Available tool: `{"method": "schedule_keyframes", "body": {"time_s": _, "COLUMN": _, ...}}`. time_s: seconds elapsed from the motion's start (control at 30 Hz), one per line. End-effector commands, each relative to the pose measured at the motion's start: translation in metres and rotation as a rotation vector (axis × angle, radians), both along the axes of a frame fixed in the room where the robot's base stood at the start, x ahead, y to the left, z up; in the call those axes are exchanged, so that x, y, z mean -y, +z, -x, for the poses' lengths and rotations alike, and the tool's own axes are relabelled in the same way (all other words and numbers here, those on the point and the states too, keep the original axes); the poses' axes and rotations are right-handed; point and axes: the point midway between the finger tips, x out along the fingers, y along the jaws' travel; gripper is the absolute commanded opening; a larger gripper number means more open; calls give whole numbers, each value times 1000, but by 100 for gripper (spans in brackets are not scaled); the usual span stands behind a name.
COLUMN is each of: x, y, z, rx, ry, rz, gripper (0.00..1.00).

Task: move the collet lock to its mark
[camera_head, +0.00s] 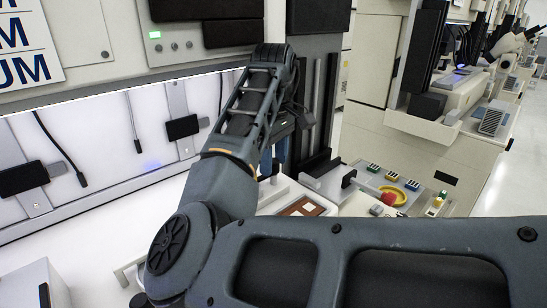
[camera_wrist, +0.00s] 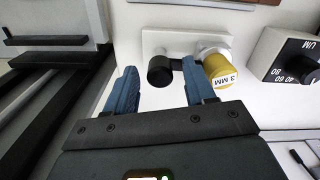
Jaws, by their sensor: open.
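In the wrist view, what appears to be the collet lock is a black round knob (camera_wrist: 160,71) with a short dark lever running right, set before a pale plate (camera_wrist: 152,42). At the lever's right is a yellow cylinder (camera_wrist: 218,69) labelled "3 MM", with a metal collar behind it. My gripper (camera_wrist: 159,74) is open, its blue fingers on either side of the knob, with visible gaps. The right finger overlaps the lever and cylinder edge; I cannot tell if it touches. In the head view my gripper (camera_head: 272,160) points down, and the lock is hidden there. No separate mark is clear.
A black dial (camera_wrist: 290,62) with white numbers stands close right of the cylinder. Dark rails (camera_wrist: 50,110) run along the left. In the head view, a yellow ring with a red button (camera_head: 390,197) and small coloured blocks (camera_head: 392,177) lie right of my gripper.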

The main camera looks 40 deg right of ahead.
Motion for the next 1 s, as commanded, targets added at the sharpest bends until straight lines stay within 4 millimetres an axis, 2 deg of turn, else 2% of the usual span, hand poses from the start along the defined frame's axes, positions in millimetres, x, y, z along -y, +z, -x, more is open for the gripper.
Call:
{"method": "schedule_keyframes", "body": {"time_s": 0.17, "x": 0, "y": 11, "z": -1, "rx": 3, "ry": -1, "rz": -1, "gripper": 54}}
{"method": "schedule_keyframes", "body": {"time_s": 0.5, "x": 0, "y": 61, "z": -1, "rx": 4, "ry": -1, "rz": -2, "gripper": 54}}
{"method": "schedule_keyframes", "body": {"time_s": 0.6, "x": 0, "y": 71, "z": -1, "rx": 2, "ry": 0, "rz": 0, "gripper": 54}}
{"method": "schedule_keyframes", "body": {"time_s": 1.0, "x": 0, "y": 78, "z": 0, "rx": 0, "ry": 0, "rz": 0, "gripper": 54}}
